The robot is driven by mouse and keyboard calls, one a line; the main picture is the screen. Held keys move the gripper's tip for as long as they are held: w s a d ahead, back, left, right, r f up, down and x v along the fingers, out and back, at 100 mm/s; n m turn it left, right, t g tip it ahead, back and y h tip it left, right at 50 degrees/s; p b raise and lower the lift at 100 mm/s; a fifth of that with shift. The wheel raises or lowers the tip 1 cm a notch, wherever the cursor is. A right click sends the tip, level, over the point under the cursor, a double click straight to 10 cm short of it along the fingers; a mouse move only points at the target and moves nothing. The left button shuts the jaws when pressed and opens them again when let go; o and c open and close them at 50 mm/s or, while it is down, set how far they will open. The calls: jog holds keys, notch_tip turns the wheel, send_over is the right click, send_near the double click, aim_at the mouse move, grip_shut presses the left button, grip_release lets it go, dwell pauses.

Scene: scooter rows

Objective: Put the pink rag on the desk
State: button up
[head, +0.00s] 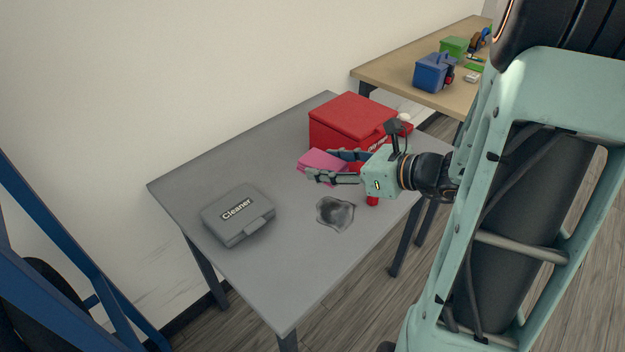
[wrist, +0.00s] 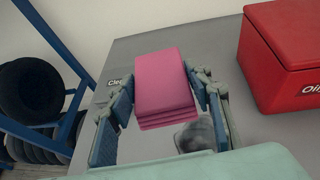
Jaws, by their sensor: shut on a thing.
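The pink rag (head: 320,160) is a folded, layered block. In the wrist view the rag (wrist: 164,84) sits between the two fingers of my gripper (wrist: 160,100), which is shut on it. In the head view my gripper (head: 335,165) is over the grey desk (head: 290,265), in front of the red box. I cannot tell whether the rag touches the desk top. Part of the rag is hidden by the fingers in the head view.
A grey Cleaner case (head: 238,215) lies on the desk's left part. A dark wet-looking patch (head: 335,212) is near the middle. A red box (head: 350,120) stands at the back right, with a small red item (head: 372,201) below my gripper. A wooden table (head: 400,80) is behind.

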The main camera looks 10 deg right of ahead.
jog(key=shift+s+d+f+m+t+h+b, duration=0.15)
jog(key=shift+s+f+m+h+b, duration=0.25)
jog(key=shift+b, duration=0.6)
jog(key=shift+s+f+m+t+h+b, duration=0.1)
jog(key=shift+s+f+t+b, duration=0.1)
jog(key=shift+f+b, duration=0.55)
jog(key=shift+s+d+f+m+t+h+b, duration=0.15)
jog(key=shift+s+f+m+h+b, duration=0.1)
jog(key=shift+b, duration=0.95)
jog(key=w+f+b, duration=0.2)
jog(key=w+f, duration=0.2)
jog(key=w, duration=0.5)
jog(key=b, duration=0.1)
send_over(317, 187)
jog(key=f, duration=0.4)
jog(key=shift+s+f, duration=0.35)
jog(key=shift+f, duration=0.05)
jog(key=shift+w+f, duration=0.15)
jog(key=shift+w+f+b, duration=0.15)
jog(key=shift+f+b, duration=0.15)
jog(key=shift+f, duration=0.6)
jog(key=shift+w+f+b, duration=0.1)
jog(key=shift+f+b, duration=0.15)
jog(key=shift+f, duration=0.65)
jog(key=shift+f, duration=0.1)
jog(key=shift+f, duration=0.15)
jog(key=o, duration=1)
jog(key=shift+o, duration=0.2)
